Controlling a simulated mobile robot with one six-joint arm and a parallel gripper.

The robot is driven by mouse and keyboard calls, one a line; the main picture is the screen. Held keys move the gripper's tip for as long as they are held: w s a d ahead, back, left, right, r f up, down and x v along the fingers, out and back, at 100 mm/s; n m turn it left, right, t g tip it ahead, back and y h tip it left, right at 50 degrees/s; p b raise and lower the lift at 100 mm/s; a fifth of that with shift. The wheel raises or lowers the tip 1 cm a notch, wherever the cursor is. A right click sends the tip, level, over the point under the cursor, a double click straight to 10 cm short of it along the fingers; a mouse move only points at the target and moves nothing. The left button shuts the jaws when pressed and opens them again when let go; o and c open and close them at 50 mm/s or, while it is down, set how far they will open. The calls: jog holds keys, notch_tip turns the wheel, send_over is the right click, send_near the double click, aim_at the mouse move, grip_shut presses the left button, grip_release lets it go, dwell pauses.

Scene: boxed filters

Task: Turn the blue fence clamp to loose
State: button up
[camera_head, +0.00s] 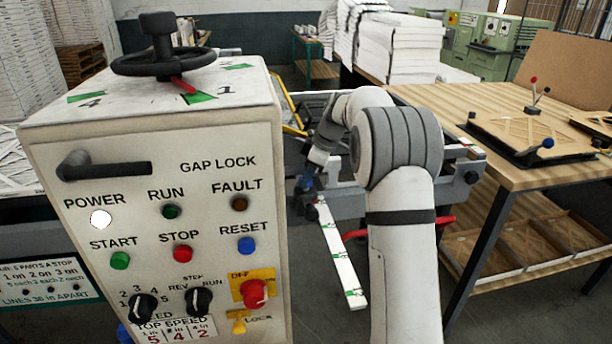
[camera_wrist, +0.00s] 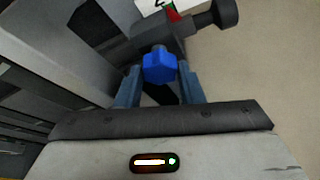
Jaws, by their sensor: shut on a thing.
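The blue fence clamp (camera_wrist: 159,66) shows in the wrist view as a blue faceted knob. It sits between the two blue-grey fingers of my gripper (camera_wrist: 160,86), which are shut on it. Behind the knob is a dark clamp body with a dark round knob (camera_wrist: 224,14) at upper right. In the head view my gripper (camera_head: 309,190) is low beside the machine, left of my arm's big joint. The blue clamp is hard to make out there. Whether the clamp is tight or loose I cannot tell.
A cream control cabinet (camera_head: 175,190) with a black handwheel (camera_head: 163,62) stands close at left. A white marked scale bar (camera_head: 340,255) reaches toward me beside my arm. A wooden table (camera_head: 470,135) stands at right, and white stacks (camera_head: 415,45) stand behind.

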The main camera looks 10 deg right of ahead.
jog(key=o, duration=1)
jog(key=shift+r, duration=0.1)
jog(key=p+v, duration=0.4)
jog(key=v, duration=0.4)
jog(key=shift+p, duration=0.4)
jog(key=shift+d, duration=0.15)
